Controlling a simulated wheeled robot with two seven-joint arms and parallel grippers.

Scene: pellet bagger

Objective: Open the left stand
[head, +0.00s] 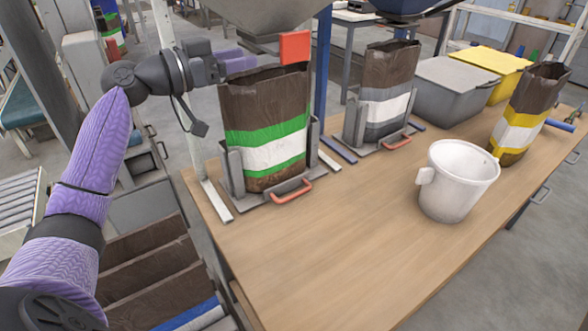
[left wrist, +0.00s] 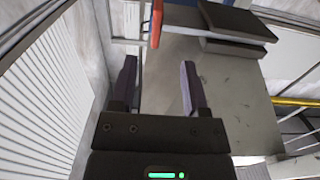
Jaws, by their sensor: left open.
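The left stand (head: 233,167) is a grey metal frame with a red handle (head: 291,191) low at its front. It holds an upright brown bag (head: 262,101) with green and white bands, its top open. My left gripper (head: 237,59) is just above the back left of the bag's rim, at the height of a red square plate (head: 295,47) under the hopper. Its jaws are apart with nothing between them, as the left wrist view (left wrist: 160,85) shows. A red-orange part (left wrist: 156,22) stands ahead of the fingers there. My right gripper is not in view.
A second stand (head: 397,142) holds a grey-banded bag (head: 387,80). A white bucket (head: 457,180) stands on the wooden table (head: 345,240), with a yellow-banded bag (head: 528,113) behind it. Grey and yellow bins (head: 455,84) are at the back. The table's front is clear.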

